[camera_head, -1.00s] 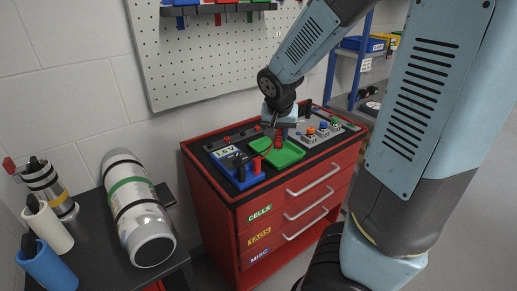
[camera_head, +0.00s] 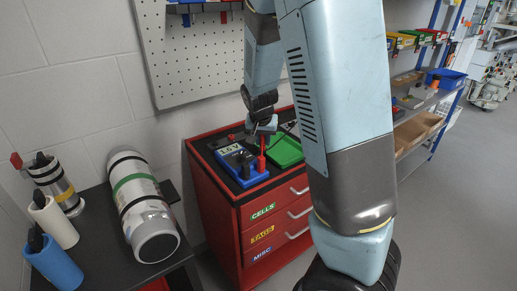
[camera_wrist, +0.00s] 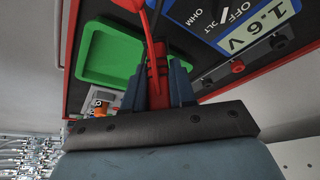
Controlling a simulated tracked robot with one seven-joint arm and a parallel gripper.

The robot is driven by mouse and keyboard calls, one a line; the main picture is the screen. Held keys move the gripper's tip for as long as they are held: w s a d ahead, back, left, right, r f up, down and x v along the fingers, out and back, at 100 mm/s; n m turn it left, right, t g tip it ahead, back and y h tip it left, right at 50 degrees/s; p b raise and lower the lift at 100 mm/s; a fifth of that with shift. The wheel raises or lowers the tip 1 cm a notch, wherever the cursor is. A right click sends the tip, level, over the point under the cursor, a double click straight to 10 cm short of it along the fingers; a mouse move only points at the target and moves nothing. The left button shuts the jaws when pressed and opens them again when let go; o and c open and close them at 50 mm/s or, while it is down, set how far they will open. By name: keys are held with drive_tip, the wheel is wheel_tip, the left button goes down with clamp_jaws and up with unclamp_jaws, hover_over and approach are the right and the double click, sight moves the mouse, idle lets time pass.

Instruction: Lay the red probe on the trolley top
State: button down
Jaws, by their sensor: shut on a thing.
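My gripper (camera_head: 262,132) is shut on the red probe and holds it upright over the trolley's left part, beside the blue meter (camera_head: 236,165). The red probe (camera_wrist: 157,72) shows between the two fingers in the wrist view. In the head view a thin red piece (camera_head: 262,152) shows below my gripper; whether it touches anything is unclear. The trolley (camera_head: 226,212) is red with a dark top. My arm hides the trolley top's right part in the head view.
The green tray (camera_head: 287,152) lies right of the meter. A pegboard (camera_head: 200,65) is on the wall behind the trolley. At left, a dark bench (camera_head: 107,262) bears a large silver cylinder (camera_head: 146,215) and smaller cylinders. Shelves with bins (camera_head: 410,95) stand at right.

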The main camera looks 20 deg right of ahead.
sight(261, 147)
drive_tip(key=shift+w+a+f, duration=0.15)
drive_tip(key=shift+w+f, duration=0.35)
drive_tip(key=shift+f, duration=1.65)
drive_tip(key=shift+f, duration=0.1)
drive_tip(key=c, duration=1.2)
unclamp_jaws()
drive_tip(key=shift+v, duration=6.15)
drive_tip(key=s+r+n, duration=0.1)
drive_tip(key=s+r, duration=0.4)
drive_tip(key=s, duration=0.3)
drive_tip(key=s+d+r+n+t+y, duration=0.1)
drive_tip(key=s+r+n, duration=0.1)
drive_tip(key=s+r, duration=0.3)
drive_tip(key=s+r+n+y, duration=0.1)
drive_tip(key=s+r, duration=0.4)
drive_tip(key=s, duration=0.6)
drive_tip(key=shift+s+n+t, duration=0.2)
drive_tip(key=shift+n+t, duration=0.1)
drive_tip(key=shift+n, duration=0.4)
